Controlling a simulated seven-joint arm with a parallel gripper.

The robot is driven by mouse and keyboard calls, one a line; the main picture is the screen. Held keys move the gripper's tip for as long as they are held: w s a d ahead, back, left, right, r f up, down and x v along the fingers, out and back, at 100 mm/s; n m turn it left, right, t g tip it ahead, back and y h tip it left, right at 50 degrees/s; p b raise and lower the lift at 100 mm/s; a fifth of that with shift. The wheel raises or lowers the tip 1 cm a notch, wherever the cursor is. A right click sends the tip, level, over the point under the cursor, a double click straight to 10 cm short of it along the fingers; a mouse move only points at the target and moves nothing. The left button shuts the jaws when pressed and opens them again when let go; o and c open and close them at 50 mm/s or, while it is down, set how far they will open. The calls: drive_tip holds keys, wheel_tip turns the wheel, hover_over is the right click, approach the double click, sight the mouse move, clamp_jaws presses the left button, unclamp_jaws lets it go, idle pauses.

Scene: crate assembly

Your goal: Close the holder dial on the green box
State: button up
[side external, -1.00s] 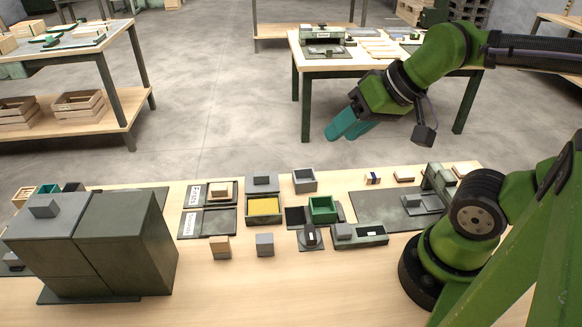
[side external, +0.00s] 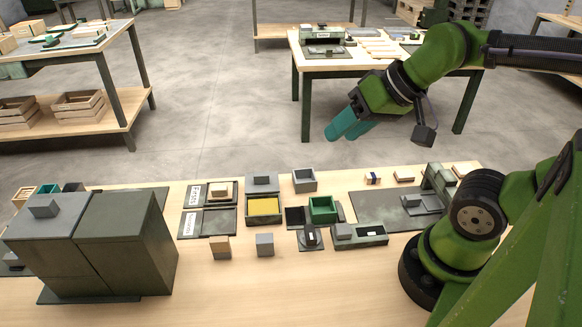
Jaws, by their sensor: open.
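The green box (side external: 323,209) is a small open-topped box near the middle of the wooden table. It sits at a dark holder. A dark block with a small white mark, which looks like the holder dial (side external: 311,236), stands just in front of the box; its exact setting is too small to tell. My gripper (side external: 346,131) has teal fingers and hangs in the air above and behind the table's far edge, well clear of the green box. It is open and holds nothing that I can see.
A large dark cabinet (side external: 125,240) stands at the left. A tray with a yellow inside (side external: 263,206), a grey open box (side external: 304,180) and a dark tray with a grey block (side external: 360,235) surround the green box. The front of the table (side external: 300,290) is clear.

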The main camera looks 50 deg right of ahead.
drive_tip(key=shift+o, duration=0.6)
drive_tip(key=n+g+h, duration=0.2)
drive_tip(key=n+g, duration=0.5)
drive_tip(key=n, duration=2.4)
hover_over(310, 232)
wheel_tip(310, 232, down, 6)
wheel_tip(310, 232, down, 17)
drive_tip(key=shift+s, duration=0.1)
drive_tip(key=shift+c, duration=0.3)
